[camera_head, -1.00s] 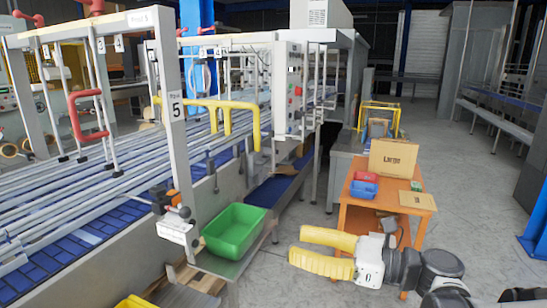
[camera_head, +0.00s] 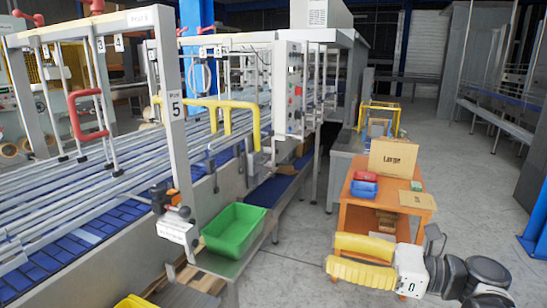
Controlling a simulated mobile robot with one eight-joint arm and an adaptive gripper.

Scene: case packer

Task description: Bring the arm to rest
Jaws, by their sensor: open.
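My arm comes in at the lower right, and my gripper (camera_head: 335,255) points left. Its two yellow fingers lie one above the other, apart at the tips, with nothing seen between them. The gripper is in front of the orange table (camera_head: 352,218) and covers part of its lower front. It is to the right of the green bin (camera_head: 234,230), with grey floor between them.
The orange table carries a "Large" box (camera_head: 393,158), a blue bin (camera_head: 363,189), a red item (camera_head: 364,177) and a flat carton (camera_head: 417,200). A conveyor machine (camera_head: 175,110) fills the left. The floor at the right (camera_head: 470,190) is clear.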

